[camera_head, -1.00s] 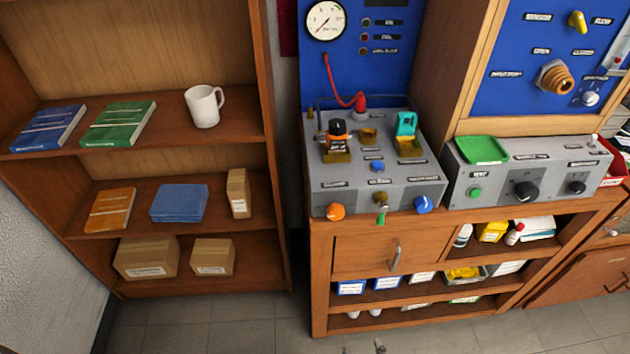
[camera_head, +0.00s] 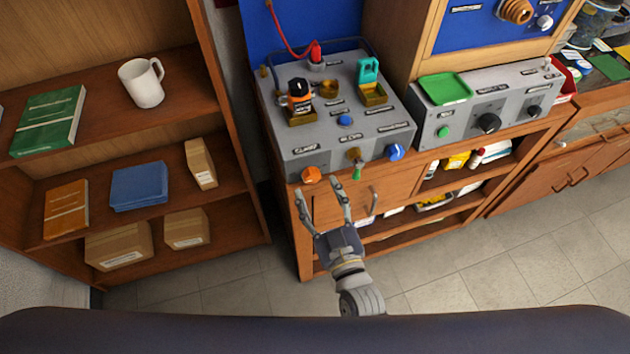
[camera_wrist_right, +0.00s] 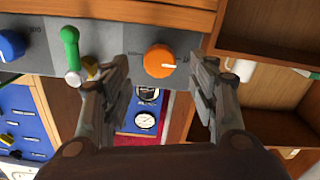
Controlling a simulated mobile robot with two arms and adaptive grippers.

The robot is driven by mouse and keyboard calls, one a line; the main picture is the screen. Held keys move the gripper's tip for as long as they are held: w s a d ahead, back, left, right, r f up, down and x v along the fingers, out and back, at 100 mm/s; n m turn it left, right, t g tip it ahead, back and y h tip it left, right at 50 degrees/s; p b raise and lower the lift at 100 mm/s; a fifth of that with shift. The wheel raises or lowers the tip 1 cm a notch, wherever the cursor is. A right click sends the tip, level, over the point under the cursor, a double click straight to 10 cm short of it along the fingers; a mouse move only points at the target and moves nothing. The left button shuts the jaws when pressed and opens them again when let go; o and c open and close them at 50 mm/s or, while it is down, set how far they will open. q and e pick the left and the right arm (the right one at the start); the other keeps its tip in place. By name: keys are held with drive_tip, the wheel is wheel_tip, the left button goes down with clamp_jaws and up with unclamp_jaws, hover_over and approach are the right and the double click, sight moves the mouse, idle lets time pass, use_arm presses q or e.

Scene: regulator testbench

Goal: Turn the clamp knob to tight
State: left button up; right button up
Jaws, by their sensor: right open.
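The orange round knob (camera_head: 311,175) sits at the left of the front face of the grey bench unit (camera_head: 290,165); I take it to be the clamp knob. It also shows in the right wrist view (camera_wrist_right: 159,61), with a pale pointer mark and too-small lettering beside it. My right gripper (camera_head: 319,188) is open and empty just in front of the knob. In the right wrist view its two fingers (camera_wrist_right: 161,78) stand on either side of the knob, with a gap on both sides. My left gripper is in neither view.
A green-handled lever (camera_head: 356,171) and a blue knob (camera_head: 396,152) are right of the orange knob. A drawer with a handle (camera_head: 373,202) lies below the unit. A shelf with a white mug (camera_head: 141,82) stands left. Tiled floor (camera_head: 440,265) is clear.

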sight(312, 176)
drive_tip(key=shift+x, duration=1.05)
drive_tip(key=shift+w+a, duration=0.1)
drive_tip(key=shift+w, duration=0.3)
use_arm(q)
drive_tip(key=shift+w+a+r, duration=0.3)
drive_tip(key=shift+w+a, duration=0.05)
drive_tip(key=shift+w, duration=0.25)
use_arm(e)
drive_tip(key=c, duration=1.1)
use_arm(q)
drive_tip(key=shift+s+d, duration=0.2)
use_arm(e)
drive_tip(key=shift+o, duration=0.2)
